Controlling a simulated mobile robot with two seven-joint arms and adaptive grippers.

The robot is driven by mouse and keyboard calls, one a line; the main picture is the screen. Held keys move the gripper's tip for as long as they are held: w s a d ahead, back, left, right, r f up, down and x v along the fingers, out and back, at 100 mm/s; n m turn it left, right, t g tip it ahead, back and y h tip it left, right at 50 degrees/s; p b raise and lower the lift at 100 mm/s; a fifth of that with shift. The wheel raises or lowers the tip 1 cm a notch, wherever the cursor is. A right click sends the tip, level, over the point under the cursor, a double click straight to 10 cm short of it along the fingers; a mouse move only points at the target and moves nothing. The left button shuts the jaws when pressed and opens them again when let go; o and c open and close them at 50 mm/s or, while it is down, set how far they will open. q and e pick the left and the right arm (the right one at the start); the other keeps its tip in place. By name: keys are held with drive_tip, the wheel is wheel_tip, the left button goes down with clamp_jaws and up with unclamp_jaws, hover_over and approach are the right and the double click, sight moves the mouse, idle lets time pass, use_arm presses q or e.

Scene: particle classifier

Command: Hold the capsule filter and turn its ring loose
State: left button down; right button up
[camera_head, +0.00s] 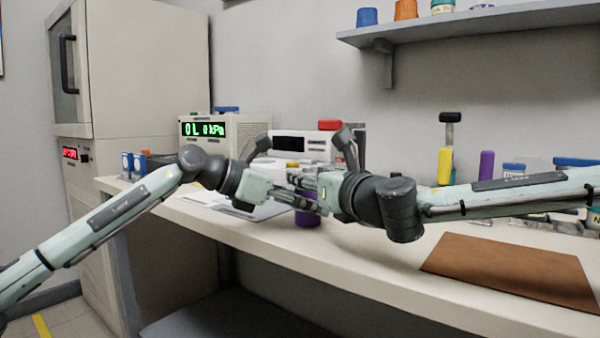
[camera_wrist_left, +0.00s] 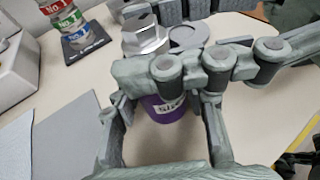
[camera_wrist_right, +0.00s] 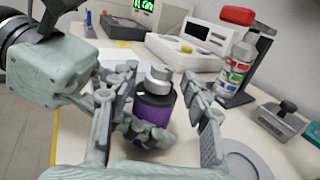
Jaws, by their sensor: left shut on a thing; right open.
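The capsule filter has a purple body (camera_wrist_right: 152,112), a dark ring (camera_wrist_right: 155,88) and a silver top (camera_wrist_right: 158,76). It stands upright; its purple lower end (camera_head: 307,219) shows below the grippers in the head view. My left gripper (camera_head: 303,191) is shut on the purple body, which shows a label in the left wrist view (camera_wrist_left: 168,108). My right gripper (camera_wrist_right: 157,118) is open, its fingers on either side of the filter, apart from the ring. In the left wrist view, the right gripper's fingers cross above the body and hide the ring.
The bench (camera_head: 225,226) carries instruments with displays (camera_head: 225,135) behind the grippers. A stand with banded bottles (camera_wrist_right: 238,66) is behind and right. A round grey piece (camera_wrist_right: 243,162) lies close by. A brown mat (camera_head: 512,268) lies at right; the front bench strip is clear.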

drive_tip(key=x, duration=0.5)
clamp_jaws()
idle(0.3)
